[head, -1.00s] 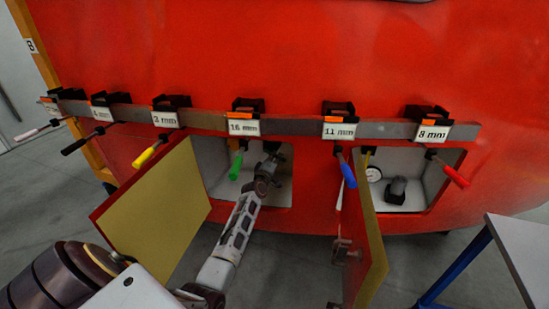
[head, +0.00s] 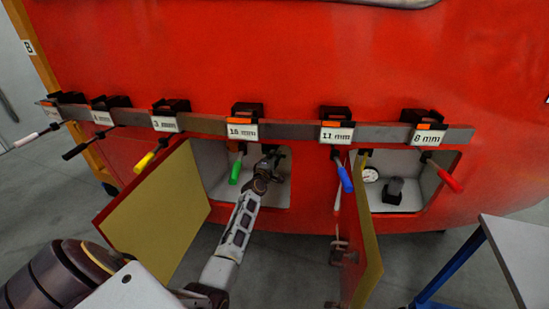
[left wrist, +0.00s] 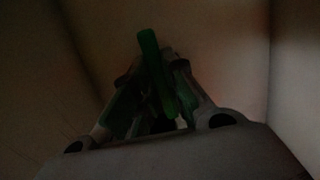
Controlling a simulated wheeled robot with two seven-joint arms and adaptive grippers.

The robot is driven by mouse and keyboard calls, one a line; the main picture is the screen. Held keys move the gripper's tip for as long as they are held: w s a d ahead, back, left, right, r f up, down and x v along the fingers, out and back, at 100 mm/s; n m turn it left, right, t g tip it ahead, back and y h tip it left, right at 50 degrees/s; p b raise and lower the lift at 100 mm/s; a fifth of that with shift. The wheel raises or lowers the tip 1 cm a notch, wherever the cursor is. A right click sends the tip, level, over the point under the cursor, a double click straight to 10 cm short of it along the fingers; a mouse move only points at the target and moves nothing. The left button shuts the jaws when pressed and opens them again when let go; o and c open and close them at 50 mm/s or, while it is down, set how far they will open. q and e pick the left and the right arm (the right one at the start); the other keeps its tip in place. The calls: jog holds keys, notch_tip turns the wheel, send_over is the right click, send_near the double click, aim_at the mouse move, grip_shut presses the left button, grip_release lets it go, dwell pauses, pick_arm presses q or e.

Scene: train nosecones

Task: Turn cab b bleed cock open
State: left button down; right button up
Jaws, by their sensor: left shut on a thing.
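My left gripper (head: 270,158) reaches into the left open compartment (head: 222,178) of the red cab front in the head view. In the dark left wrist view, its two fingers (left wrist: 156,88) are shut on a green lever handle (left wrist: 150,55), which sticks up between them. This handle seems to be the bleed cock's. The cock's body is hidden behind the gripper and my arm in the head view, and its angle is hard to read. My right gripper is not in view.
The left compartment's yellow-lined door (head: 160,215) and the right one's door (head: 366,240) stand open. A table (head: 515,245) stands at right.

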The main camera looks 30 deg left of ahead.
pick_arm(q)
jog(key=c, duration=1.4)
grip_release()
jog(key=shift+c, duration=0.2)
jog(key=v, duration=1.2)
